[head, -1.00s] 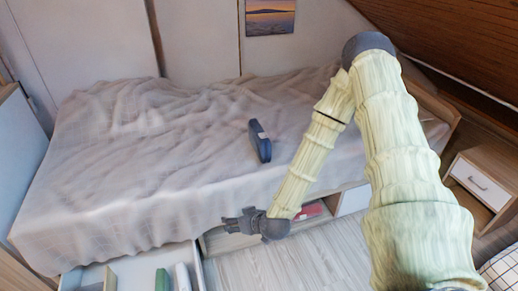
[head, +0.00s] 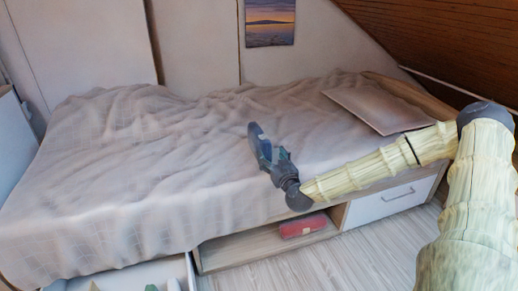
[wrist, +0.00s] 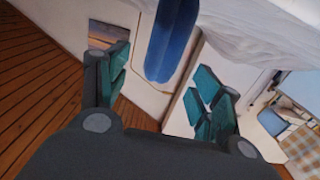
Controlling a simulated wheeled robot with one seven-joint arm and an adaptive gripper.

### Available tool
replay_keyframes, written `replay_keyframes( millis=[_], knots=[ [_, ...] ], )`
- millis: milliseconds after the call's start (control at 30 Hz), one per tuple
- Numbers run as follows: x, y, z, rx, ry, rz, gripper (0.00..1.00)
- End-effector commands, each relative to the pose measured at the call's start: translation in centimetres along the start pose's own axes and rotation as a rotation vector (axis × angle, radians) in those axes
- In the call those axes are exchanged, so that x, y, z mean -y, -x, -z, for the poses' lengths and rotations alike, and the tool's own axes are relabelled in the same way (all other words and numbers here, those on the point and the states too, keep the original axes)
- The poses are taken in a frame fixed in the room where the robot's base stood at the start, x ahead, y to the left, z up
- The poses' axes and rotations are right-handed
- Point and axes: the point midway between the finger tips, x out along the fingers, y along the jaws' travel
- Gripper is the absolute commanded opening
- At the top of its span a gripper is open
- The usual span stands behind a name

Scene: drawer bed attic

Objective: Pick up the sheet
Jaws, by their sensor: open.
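The sheet (head: 120,170) is a pale grey, wrinkled cover draped over the bed and down its front side. In the wrist view, a pale strip of it (wrist: 240,30) shows at the upper right.
A flat panel (head: 375,105) lies at the bed's right end. Below are an open shelf with a red item (head: 302,226), a closed white drawer (head: 390,200) and an open drawer (head: 140,272) with items in it. The floor (head: 360,255) in front is clear. A sloping wooden ceiling (head: 440,30) limits the right.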

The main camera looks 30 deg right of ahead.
Motion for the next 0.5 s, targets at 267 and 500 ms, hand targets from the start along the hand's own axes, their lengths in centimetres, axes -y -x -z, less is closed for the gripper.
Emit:
replay_keyframes(
  millis=[267,500],
  knots=[
    [-0.1,-3.5,-0.1,-0.004,0.002,-0.003,0.65],
    [-0.1,-5.4,0.0,-0.003,0.002,-0.002,0.65]
  ],
)
